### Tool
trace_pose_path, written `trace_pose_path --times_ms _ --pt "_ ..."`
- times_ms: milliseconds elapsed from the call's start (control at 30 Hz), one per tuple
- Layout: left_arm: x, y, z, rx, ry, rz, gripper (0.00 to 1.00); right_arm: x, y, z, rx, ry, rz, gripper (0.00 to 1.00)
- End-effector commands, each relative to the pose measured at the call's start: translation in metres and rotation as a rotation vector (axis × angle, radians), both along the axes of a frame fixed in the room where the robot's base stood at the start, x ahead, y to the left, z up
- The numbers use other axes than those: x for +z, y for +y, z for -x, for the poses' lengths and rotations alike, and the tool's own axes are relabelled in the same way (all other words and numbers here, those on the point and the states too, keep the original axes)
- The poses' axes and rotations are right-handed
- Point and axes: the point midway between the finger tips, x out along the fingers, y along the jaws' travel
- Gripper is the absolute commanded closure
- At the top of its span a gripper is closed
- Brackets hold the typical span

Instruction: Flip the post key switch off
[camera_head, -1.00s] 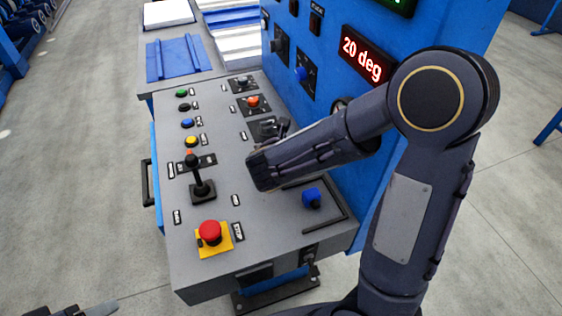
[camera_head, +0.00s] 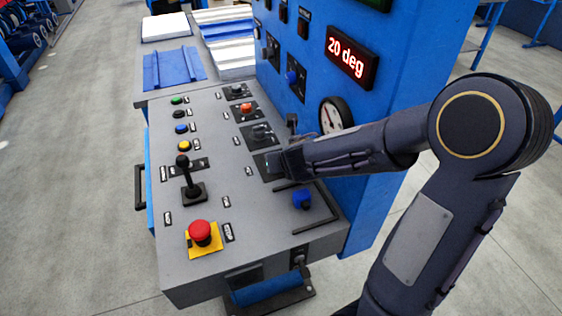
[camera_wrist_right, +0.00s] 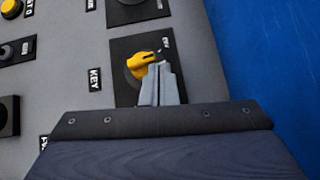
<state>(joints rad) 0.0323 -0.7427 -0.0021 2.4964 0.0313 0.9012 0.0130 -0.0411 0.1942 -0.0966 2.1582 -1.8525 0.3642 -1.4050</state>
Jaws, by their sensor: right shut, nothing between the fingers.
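The key switch shows in the right wrist view as a yellow key (camera_wrist_right: 140,64) on a dark square plate (camera_wrist_right: 124,48), beside a label reading KEY. My right gripper (camera_wrist_right: 158,72) is shut and empty. Its grey fingertips are right at the key and cover part of its right side; I cannot tell whether they touch it. In the head view my right gripper (camera_head: 277,163) is over the desk's right side, and the dark plate (camera_head: 262,163) under it is mostly hidden. The key itself cannot be made out there. My left gripper is not in view.
The grey desk (camera_head: 215,190) also carries a joystick (camera_head: 190,180), a red stop button (camera_head: 200,232), a blue knob (camera_head: 302,198), a black selector (camera_head: 261,131) and several push buttons. The blue upright panel (camera_head: 290,110) with a gauge (camera_head: 335,115) stands close beside my right gripper.

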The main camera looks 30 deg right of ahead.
Motion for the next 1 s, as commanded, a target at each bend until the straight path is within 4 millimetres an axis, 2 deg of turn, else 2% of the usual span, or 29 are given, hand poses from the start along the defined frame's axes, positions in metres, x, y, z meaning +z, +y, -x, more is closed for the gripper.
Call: trace_pose_path --times_ms 500,1000 --pt "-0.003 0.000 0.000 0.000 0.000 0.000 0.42 0.000 -0.014 -0.009 -0.004 0.000 0.000 1.00" --pt "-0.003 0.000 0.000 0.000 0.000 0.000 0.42 0.000 -0.015 -0.010 -0.003 0.000 0.000 1.00"
